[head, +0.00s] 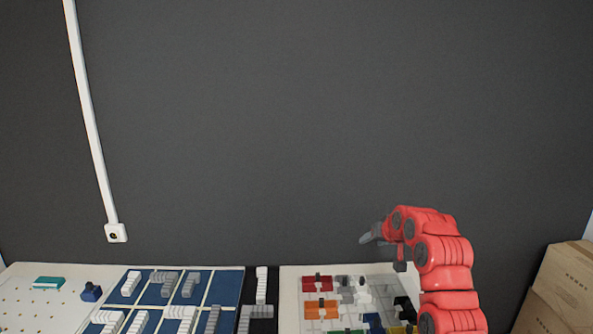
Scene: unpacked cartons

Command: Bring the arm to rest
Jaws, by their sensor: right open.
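My right arm is red and rises from the bottom right of the head view. Its gripper (382,246) is grey, points left, and hangs above the right-hand white board (290,290). Nothing shows between its fingers, and it is open and clear of the blocks below. My left gripper is not in view.
Below lie coloured blocks, including a red one (317,284) and an orange one (321,309). Blue panels (225,287) with grey and white blocks lie further left, beside a pegboard (20,290). Cardboard cartons (565,285) stand at right.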

